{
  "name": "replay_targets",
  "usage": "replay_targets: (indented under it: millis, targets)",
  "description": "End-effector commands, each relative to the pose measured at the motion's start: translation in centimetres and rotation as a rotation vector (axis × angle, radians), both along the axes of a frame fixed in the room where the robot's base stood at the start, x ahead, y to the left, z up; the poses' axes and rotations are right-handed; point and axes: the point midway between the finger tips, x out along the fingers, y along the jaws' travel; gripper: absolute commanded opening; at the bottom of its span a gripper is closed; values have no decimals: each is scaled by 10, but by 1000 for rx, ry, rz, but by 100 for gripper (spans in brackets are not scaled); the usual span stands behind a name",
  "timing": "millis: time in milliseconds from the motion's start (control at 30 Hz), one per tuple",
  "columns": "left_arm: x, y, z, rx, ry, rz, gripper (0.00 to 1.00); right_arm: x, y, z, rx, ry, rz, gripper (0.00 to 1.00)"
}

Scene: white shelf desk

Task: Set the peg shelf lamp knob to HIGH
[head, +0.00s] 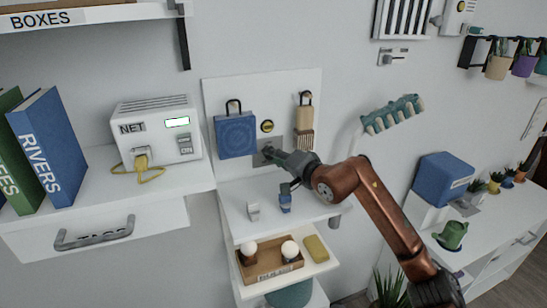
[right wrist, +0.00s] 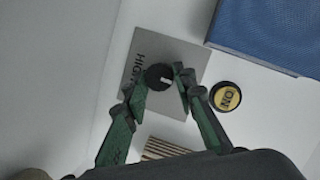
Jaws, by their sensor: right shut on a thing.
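The lamp knob (right wrist: 155,78) is black and round, with a white mark, on a grey plate (right wrist: 187,104). The word HIGH stands on the plate left of the knob in the right wrist view. The white mark sits on the knob's right side there, away from that word. My right gripper (right wrist: 157,80) is shut on the knob, with one green finger on each side. In the head view the plate (head: 262,157) shows partly behind my right gripper (head: 272,155), which hides the knob. My left gripper is not in view.
Below are a shelf with a small blue item (head: 285,200) and a tray (head: 272,270) with bulbs. A white NET box (head: 155,130) stands left.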

Motion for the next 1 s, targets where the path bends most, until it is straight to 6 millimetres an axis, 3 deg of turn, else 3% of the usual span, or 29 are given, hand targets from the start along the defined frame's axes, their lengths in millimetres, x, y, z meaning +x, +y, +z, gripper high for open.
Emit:
replay_targets:
  millis: [600,1000]
  targets:
    - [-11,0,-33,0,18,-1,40,2,-3,-8,384,128,-2,1]
    - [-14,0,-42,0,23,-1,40,1,-2,-7,544,180,-2,1]
